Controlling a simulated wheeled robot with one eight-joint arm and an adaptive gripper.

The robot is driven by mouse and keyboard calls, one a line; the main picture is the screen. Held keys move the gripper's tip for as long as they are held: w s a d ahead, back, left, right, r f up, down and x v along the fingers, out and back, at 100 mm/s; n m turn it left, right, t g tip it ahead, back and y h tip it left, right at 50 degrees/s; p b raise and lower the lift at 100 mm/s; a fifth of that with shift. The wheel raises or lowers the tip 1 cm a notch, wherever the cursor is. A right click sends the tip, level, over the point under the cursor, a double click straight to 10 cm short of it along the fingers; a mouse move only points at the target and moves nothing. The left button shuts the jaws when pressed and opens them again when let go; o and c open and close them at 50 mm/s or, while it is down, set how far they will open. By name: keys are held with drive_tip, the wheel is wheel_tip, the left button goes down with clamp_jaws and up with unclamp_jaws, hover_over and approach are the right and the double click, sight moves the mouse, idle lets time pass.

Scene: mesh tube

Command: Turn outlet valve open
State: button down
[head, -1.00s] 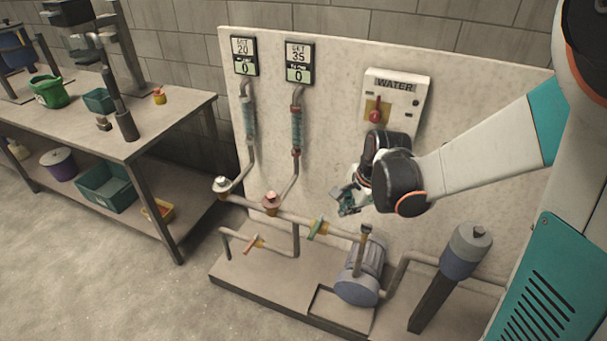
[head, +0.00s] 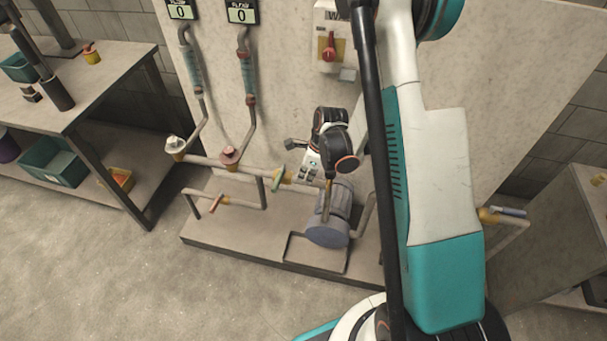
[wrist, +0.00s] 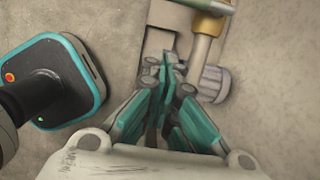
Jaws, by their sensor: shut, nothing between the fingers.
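A valve with a green lever (head: 278,180) sits on the horizontal pipe above the pump in the head view. A second valve with an orange lever (head: 217,203) is on the lower pipe to its left. I cannot tell by any label which one is the outlet valve. My gripper (head: 304,176) is just right of the green lever. In the wrist view the teal fingers of my gripper (wrist: 165,65) are shut with nothing between them. A brass fitting (wrist: 205,45) and part of the green lever (wrist: 215,5) lie beyond and right of the fingertips; contact is not visible.
The blue-grey pump (head: 330,225) stands on the base below my gripper. A panel with two flow meters (head: 247,75) and a red switch (head: 328,45) rises behind. A workbench (head: 85,100) is at left, and a blue-handled valve (head: 508,211) at right. The front floor is clear.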

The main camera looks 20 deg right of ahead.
sight(278, 179)
drive_tip(key=w+a+f+b, duration=0.3)
drive_tip(key=a+f, duration=0.1)
drive_tip(key=f, duration=0.1)
drive_tip(key=shift+w+a+f, duration=0.2)
drive_tip(key=shift+a+f, duration=0.1)
drive_tip(key=shift+f, duration=0.1)
